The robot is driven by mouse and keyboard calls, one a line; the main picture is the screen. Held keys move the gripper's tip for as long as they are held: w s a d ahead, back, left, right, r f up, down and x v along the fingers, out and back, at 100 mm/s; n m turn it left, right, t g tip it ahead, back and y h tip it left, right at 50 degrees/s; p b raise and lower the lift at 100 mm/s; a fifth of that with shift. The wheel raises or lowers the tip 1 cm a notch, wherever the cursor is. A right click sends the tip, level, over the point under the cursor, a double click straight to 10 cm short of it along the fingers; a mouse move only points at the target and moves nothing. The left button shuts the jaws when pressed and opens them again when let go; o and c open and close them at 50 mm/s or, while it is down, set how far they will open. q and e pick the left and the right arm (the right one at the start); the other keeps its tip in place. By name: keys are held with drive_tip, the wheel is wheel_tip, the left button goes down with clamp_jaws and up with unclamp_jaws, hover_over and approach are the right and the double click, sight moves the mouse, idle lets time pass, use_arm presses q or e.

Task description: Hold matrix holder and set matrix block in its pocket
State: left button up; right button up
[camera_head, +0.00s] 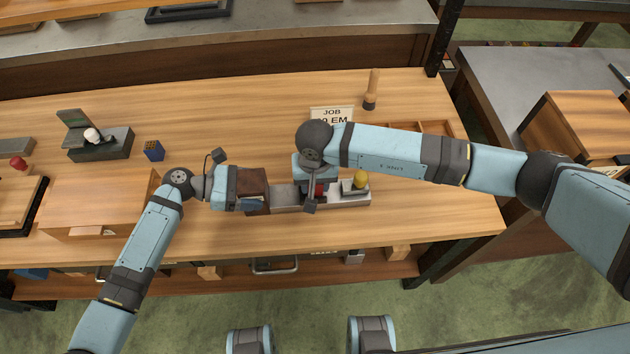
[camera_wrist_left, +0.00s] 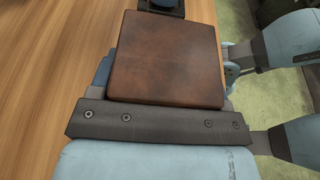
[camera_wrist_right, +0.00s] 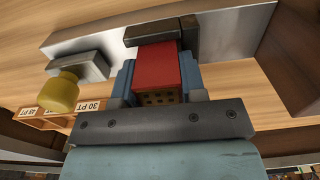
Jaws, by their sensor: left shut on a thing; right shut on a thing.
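The matrix holder appears to be the long grey metal bar (camera_head: 285,197) on the table, with a brown block (camera_head: 253,188) at its left end. My left gripper (camera_head: 240,190) is shut on that brown block, which fills the left wrist view (camera_wrist_left: 165,58). My right gripper (camera_head: 314,187) is shut on a red block, seen in the right wrist view (camera_wrist_right: 158,68), with a brass-coloured holed face; I take it as the matrix block. The red block is at the dark walls of the pocket (camera_wrist_right: 178,35) on the bar. Whether it is seated cannot be told.
A yellow knob (camera_head: 361,177) stands on the bar's right end, close to my right gripper. A "JOB" card (camera_head: 331,114), a wooden-handled tool (camera_head: 371,90) and a compartment tray (camera_head: 436,128) lie behind.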

drive_tip(key=shift+s+d+f, duration=0.15)
drive_tip(key=shift+f, duration=0.35)
drive_tip(key=shift+s+d+f, duration=0.1)
drive_tip(key=shift+s+f, duration=0.05)
drive_tip(key=shift+f, duration=0.35)
drive_tip(key=o, duration=0.8)
drive_tip(key=shift+c, duration=0.2)
drive_tip(key=shift+o, duration=0.4)
drive_tip(key=shift+r, duration=0.4)
drive_tip(key=shift+o, duration=0.6)
wheel_tip(320, 180, up, 13)
drive_tip(key=shift+a, duration=0.15)
drive_tip(key=shift+w+r, duration=0.1)
